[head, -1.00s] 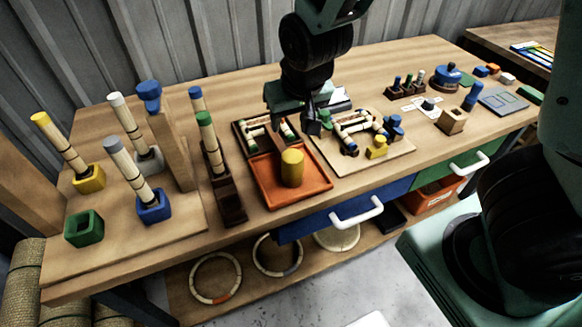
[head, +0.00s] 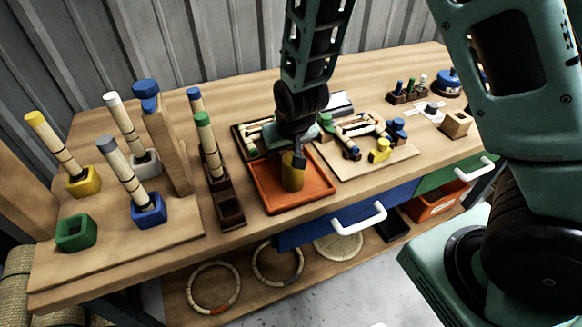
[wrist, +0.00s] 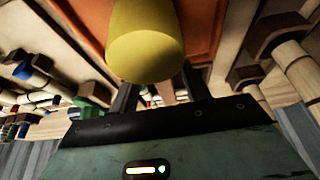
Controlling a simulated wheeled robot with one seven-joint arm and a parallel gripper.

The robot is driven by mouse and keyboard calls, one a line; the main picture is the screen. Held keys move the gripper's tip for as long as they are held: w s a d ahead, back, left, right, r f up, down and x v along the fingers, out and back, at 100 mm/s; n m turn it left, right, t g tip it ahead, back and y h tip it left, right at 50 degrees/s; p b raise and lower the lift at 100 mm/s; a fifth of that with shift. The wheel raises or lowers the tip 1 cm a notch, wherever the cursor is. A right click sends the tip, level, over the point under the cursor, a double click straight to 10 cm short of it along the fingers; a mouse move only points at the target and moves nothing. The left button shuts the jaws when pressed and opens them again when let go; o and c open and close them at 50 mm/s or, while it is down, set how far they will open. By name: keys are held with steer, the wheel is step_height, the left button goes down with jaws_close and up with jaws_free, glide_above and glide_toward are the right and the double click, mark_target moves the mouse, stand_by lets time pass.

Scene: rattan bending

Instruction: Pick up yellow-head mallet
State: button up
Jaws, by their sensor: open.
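The yellow mallet head (head: 292,180) stands upright as a cylinder in the orange tray (head: 325,189). No handle of it is clear to see. My gripper (head: 296,160) is open and points down at the top of the yellow head, partly covering it. In the wrist view the yellow head (wrist: 146,40) looms large at the top centre, just beyond my two dark fingers (wrist: 158,90). The fingers are spread and nothing is between them that I can make out. Whether a finger touches the head, I cannot tell.
Left of the tray is a dark wooden rack (head: 229,211) with a green-capped stick. A wooden board (head: 395,165) with rattan parts and a yellow block (head: 380,151) lies to the right. Sticks in coloured holders, including a blue holder (head: 148,212), stand far left.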

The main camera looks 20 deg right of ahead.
steer(key=shift+x, duration=0.95)
jaws_close()
steer(key=shift+r, duration=0.1)
steer(key=shift+r, duration=0.1)
